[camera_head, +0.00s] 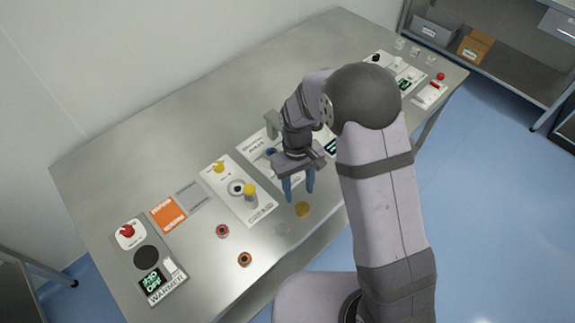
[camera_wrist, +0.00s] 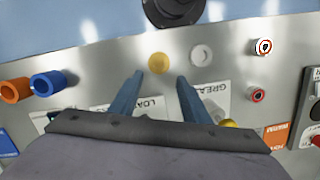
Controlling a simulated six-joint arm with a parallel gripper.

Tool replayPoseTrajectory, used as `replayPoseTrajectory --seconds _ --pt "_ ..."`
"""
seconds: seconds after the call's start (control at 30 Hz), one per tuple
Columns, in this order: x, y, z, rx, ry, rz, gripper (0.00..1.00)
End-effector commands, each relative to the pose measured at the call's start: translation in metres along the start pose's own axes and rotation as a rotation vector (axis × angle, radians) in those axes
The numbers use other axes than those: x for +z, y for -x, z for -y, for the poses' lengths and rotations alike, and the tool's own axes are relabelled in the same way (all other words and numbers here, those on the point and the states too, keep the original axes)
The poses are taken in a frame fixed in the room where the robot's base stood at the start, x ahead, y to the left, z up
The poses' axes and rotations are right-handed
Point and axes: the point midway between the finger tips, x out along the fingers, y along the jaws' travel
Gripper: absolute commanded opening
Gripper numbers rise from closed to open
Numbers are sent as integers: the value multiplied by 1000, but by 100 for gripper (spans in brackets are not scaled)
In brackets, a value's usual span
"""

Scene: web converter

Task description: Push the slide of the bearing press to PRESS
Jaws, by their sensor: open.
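My gripper (camera_head: 298,192) is open and empty, its two blue fingers pointing down near the front of the bench. In the wrist view the fingers (camera_wrist: 159,79) are apart, with a white panel marked LOAD (camera_wrist: 142,106) partly behind them. In the head view a white panel (camera_head: 252,148), with a blue part (camera_head: 270,152) on it, lies behind my gripper and is partly covered by it. I cannot tell for sure that this is the bearing press, and neither its slide nor a PRESS mark can be made out.
A panel with yellow knobs (camera_head: 249,190) stands left of my gripper, and the warmer (camera_head: 150,283) farther left. A yellow disc (camera_head: 302,209) and red rings (camera_head: 222,230) lie near the front edge. Orange (camera_wrist: 14,91) and blue (camera_wrist: 47,84) cylinders show in the wrist view.

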Motion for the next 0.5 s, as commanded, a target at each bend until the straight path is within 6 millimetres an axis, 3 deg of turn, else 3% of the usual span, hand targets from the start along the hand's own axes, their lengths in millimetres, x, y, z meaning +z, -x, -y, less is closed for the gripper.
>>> replayPoseTrajectory --seconds 0.03,0.1,0.23,0.5 --pt "-25 8 -4 6 44 -37 43" --pt "-54 26 -8 18 113 -92 43" --pt "-95 66 -14 51 270 -180 43" --pt "-90 70 -14 62 517 -148 43"
